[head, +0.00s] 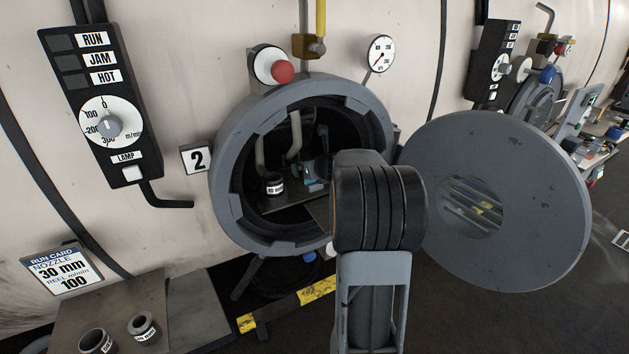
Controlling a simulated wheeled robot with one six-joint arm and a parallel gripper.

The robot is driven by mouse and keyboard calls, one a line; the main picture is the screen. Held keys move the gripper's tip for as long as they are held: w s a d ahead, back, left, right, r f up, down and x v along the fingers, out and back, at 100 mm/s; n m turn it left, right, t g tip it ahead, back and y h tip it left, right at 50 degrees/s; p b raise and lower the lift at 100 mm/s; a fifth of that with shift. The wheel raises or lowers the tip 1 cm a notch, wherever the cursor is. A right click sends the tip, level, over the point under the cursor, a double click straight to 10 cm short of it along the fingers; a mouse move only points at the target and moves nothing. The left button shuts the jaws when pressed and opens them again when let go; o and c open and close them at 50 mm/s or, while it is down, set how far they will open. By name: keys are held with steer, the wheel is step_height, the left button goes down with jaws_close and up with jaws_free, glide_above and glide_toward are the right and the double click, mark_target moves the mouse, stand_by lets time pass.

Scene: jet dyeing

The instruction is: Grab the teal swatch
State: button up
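The round port (228,180) of the machine is open, and its dark inside shows. A small teal patch (309,168), which looks like the teal swatch, is inside the port, just left of my arm. It is too small and dark to make out its full shape. My arm reaches into the port from the front, and its thick wrist joint covers the right part of the opening. My gripper (322,167) is mostly hidden behind the wrist, close to the teal patch. I cannot tell whether its fingers are open or touch the swatch.
The round grey door (510,205) hangs open at right, close to my arm. A dark labelled ring (273,184) sits inside the port at left. Two more rings (98,341) (144,328) stand on a bench (190,305) at lower left. A yellow-black bar (290,304) runs below the port.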

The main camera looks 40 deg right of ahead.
steer(key=shift+c, duration=0.2)
steer(key=c, duration=1.5)
